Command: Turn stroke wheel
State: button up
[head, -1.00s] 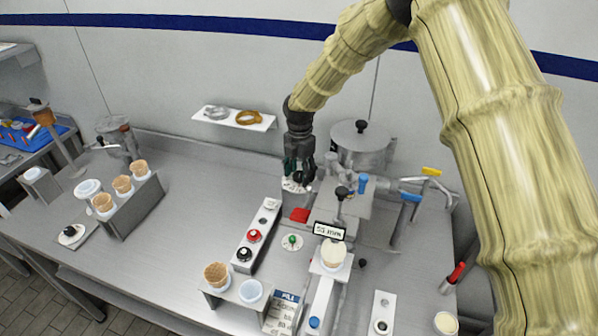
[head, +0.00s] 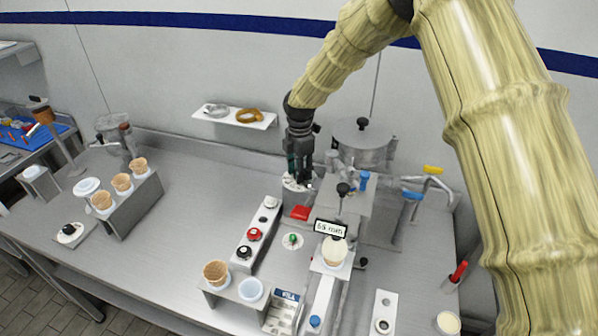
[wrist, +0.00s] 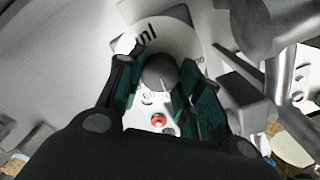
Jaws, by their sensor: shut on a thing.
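The stroke wheel appears to be the white round dial (head: 289,184) beside the grey filling machine (head: 345,205). In the wrist view the dial (wrist: 178,38) carries dark printing, with "ml" readable. A round dark grey knob (wrist: 160,72) stands out from it. My gripper (head: 300,181) reaches down onto the dial from above. In the wrist view the green finger pads of my gripper (wrist: 160,82) are shut on the knob, one on each side. The fingers hide part of the dial, and its exact setting cannot be read.
A small display reading about "55 mm" (head: 330,228) stands over a filled cone (head: 334,251). A steel hopper (head: 362,140) is close behind my gripper.

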jog(key=shift+d+f+m, duration=0.1)
jog(key=shift+m, duration=0.9)
jog(key=o, duration=1)
jog(key=shift+w, duration=0.1)
jog(key=shift+o, duration=0.2)
notch_tip(320, 180, up, 12)
